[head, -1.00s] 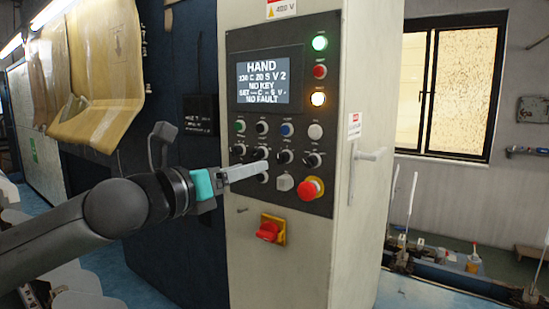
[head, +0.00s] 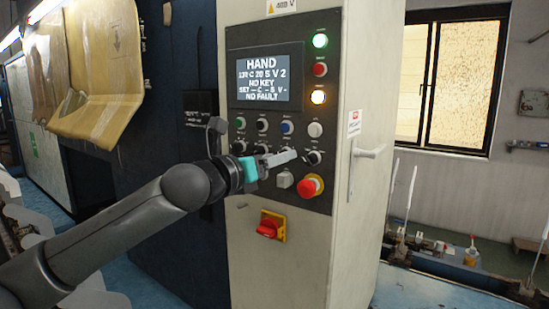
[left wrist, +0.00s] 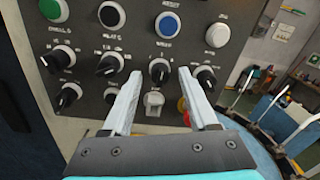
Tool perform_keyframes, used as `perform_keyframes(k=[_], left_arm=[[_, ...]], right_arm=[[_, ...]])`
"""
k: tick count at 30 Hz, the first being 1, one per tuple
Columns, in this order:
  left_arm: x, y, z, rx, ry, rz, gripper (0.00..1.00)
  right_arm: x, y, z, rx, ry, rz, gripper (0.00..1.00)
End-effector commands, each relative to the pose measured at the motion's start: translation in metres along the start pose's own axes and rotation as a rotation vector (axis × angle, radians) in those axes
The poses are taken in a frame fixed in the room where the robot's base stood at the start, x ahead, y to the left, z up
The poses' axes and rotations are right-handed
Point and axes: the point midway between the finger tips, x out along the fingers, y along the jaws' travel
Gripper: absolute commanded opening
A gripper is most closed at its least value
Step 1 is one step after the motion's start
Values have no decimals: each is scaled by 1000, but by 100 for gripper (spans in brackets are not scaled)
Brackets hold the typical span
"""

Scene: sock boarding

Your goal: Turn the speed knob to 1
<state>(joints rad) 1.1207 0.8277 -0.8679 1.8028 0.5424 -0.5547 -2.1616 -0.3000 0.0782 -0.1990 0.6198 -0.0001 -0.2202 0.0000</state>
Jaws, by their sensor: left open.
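The fourth knob (left wrist: 204,77) is just right of the right fingertip. My right gripper is out of view.
Below the row are a grey switch (head: 285,180), a red emergency stop (head: 310,187) and a red rotary switch (head: 268,227) on a yellow plate. Several push buttons, one blue (left wrist: 168,25), lie above. A cabinet door handle (head: 368,153) sticks out at the right.

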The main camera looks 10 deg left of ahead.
Motion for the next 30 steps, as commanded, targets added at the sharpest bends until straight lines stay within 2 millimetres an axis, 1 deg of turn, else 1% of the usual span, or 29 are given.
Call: perform_keyframes(k=[2,3,18,30], left_arm=[[0,0,0,0,0,0,59],[0,0,0,0,0,0,57],[0,0,0,0,0,0,1],[0,0,0,-7,0,0,0]], right_arm=[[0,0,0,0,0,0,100],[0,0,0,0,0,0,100],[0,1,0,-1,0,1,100],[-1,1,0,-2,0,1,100]])
